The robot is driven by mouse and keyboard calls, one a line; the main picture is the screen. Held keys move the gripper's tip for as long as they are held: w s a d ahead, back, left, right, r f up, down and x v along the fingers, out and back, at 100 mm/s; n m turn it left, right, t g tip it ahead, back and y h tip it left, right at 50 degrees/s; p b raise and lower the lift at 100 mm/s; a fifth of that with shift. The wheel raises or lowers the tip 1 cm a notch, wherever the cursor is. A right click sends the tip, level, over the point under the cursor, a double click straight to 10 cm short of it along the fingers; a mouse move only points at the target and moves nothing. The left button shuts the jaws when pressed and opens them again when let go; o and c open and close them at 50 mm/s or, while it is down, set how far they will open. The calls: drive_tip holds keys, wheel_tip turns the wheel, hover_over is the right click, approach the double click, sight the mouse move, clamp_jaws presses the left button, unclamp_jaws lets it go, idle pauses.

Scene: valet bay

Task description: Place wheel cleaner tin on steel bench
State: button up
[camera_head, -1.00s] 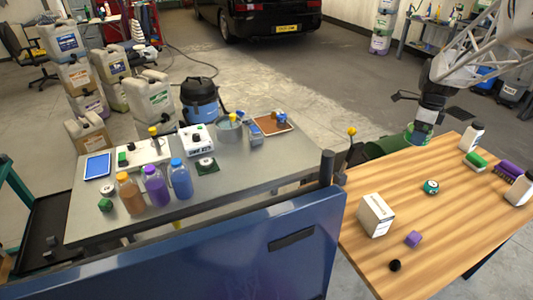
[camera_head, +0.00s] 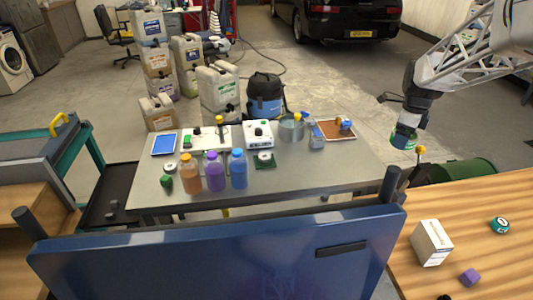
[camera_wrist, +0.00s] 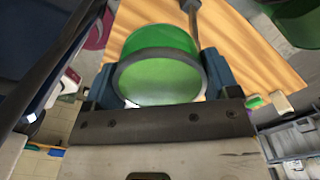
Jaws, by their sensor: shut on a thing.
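My gripper (camera_head: 406,128) is shut on the green wheel cleaner tin (camera_head: 403,140). It holds the tin in the air to the right of the steel bench (camera_head: 310,172), near the wooden table's far left corner. In the wrist view the tin (camera_wrist: 158,78) fills the space between the two blue fingers of my gripper (camera_wrist: 160,75). The steel bench has a grey top with several things on it. Its front right part is bare.
Orange, purple and blue bottles (camera_head: 214,172) stand at the bench's front left. A metal pot (camera_head: 291,129), a brown tray (camera_head: 333,131) and a blue spray bottle (camera_head: 317,137) are at its back right. A dark post (camera_head: 390,185) rises near its front right corner. The wooden table (camera_head: 470,225) is right.

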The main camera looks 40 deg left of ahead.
drive_tip(key=s+a, duration=0.5)
drive_tip(key=a, duration=0.7)
wheel_tip(320, 180, down, 18)
drive_tip(key=shift+w+d+n, duration=0.3)
drive_tip(key=shift+d+n, duration=0.05)
drive_tip(key=shift+n, duration=0.05)
drive_tip(key=shift+w, duration=0.1)
hover_over(344, 162)
drive_tip(key=shift+s+d+f, duration=0.1)
drive_tip(key=shift+s+f, duration=0.2)
drive_tip(key=shift+f, duration=0.4)
drive_tip(key=shift+w, duration=0.35)
drive_tip(key=shift+a+f, duration=0.2)
drive_tip(key=shift+f, duration=1.6)
drive_tip(key=shift+f, duration=0.2)
